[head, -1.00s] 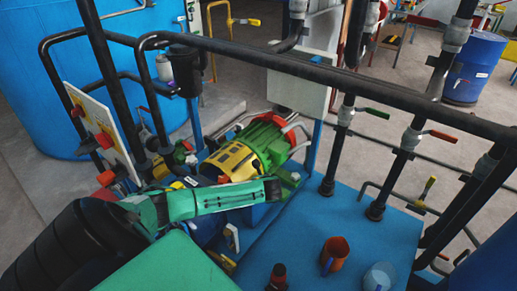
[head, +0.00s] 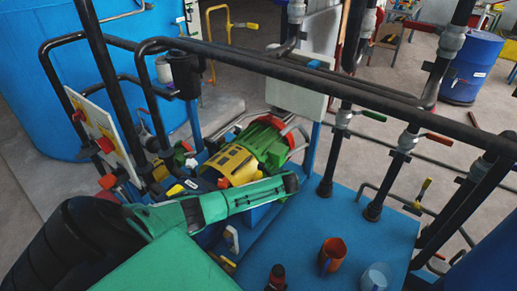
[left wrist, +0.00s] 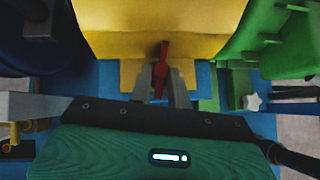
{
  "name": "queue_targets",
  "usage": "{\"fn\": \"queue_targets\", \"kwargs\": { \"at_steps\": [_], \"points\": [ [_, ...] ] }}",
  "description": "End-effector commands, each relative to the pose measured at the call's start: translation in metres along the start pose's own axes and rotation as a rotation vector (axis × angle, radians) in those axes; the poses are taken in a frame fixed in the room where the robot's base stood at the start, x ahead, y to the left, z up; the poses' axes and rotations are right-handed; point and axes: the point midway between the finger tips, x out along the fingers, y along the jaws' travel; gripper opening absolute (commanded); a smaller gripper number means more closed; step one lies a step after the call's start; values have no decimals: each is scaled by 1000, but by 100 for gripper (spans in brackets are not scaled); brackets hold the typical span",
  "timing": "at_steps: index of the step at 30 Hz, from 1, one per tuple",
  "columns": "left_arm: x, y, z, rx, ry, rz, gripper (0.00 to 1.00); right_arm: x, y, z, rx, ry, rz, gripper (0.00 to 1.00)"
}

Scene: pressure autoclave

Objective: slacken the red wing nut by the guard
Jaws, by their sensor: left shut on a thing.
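The red wing nut (left wrist: 161,72) stands in front of the yellow guard (left wrist: 120,20) in the left wrist view, its handle pointing up. My left gripper (left wrist: 161,78) is shut on it, with one grey finger on each side. In the head view the yellow guard (head: 233,164) sits by the green motor (head: 266,143). My green left arm reaches in front of it there, and I cannot make out the left fingertips. My right gripper is not in view.
A black pipe rail (head: 300,70) crosses above the motor. A panel with red knobs (head: 98,133) stands left. An orange mug (head: 334,254), a dark bottle (head: 277,279) and a clear cup (head: 376,277) stand on the blue deck (head: 315,215), which is otherwise clear in its middle.

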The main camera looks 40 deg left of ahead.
Motion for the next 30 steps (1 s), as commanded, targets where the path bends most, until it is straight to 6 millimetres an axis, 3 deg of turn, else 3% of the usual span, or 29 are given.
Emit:
{"fn": "queue_targets", "kwargs": {
  "at_steps": [15,30],
  "points": [
    [2,-8,1,-275,0,273,0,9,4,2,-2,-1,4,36],
    [2,-8,3,-345,-2,344,0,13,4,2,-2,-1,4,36]
  ]
}}
